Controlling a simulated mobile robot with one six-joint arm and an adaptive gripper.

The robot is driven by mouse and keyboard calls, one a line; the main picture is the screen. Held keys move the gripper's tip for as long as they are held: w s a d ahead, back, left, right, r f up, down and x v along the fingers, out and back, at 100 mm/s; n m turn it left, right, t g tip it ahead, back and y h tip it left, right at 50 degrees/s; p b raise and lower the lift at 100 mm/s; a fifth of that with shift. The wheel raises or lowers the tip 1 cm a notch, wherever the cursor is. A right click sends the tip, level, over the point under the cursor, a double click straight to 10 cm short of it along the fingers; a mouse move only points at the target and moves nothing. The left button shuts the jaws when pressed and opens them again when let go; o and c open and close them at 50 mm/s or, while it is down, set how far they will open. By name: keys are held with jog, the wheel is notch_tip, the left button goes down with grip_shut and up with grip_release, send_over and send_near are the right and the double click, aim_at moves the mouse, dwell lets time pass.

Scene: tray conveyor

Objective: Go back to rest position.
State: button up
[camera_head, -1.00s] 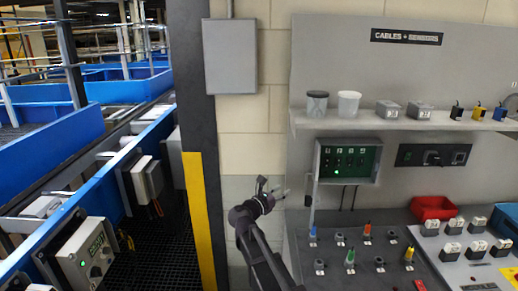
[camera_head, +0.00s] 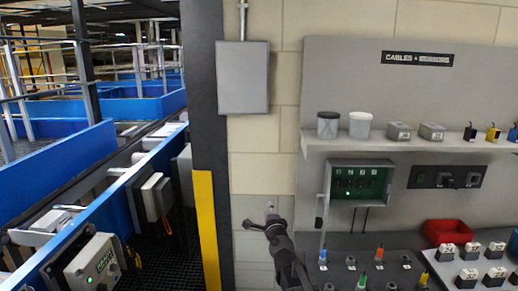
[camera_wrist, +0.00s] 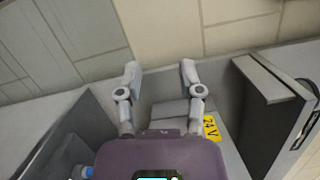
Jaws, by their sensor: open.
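My gripper (camera_head: 268,216) is in front of the block wall, left of the workbench, in the head view. My arm comes up to it from the bottom of that view. In the wrist view my gripper (camera_wrist: 160,80) has its two fingers spread apart with nothing between them. Beyond the fingers are a grey box-like surface with a yellow 24 V label (camera_wrist: 211,128) and the pale wall (camera_wrist: 165,35).
A dark pillar with a yellow strip (camera_head: 205,225) stands left of my gripper. The bench panel (camera_head: 345,250) with coloured plugs is to the right, below a shelf (camera_head: 400,145) with cups and small boxes. A blue-sided conveyor (camera_head: 95,215) runs at the left.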

jog(key=s+d+f+n+g+y, duration=0.1)
jog(key=s+d+f+n+g, duration=0.2)
jog(key=s+f+n+g, duration=0.8)
jog(key=s+d+f+n+g+h, duration=0.2)
jog(key=s+d+f+n+g, duration=0.1)
jog(key=s, duration=0.4)
jog(key=s+d+f+n+g+h, duration=0.2)
jog(key=s+d+f+n+g, duration=0.2)
jog(key=s+d, duration=0.3)
jog(key=shift+s+d+f, duration=0.4)
jog(key=shift+s+f, duration=0.05)
jog(key=shift+s, duration=0.3)
jog(key=shift+d, duration=0.1)
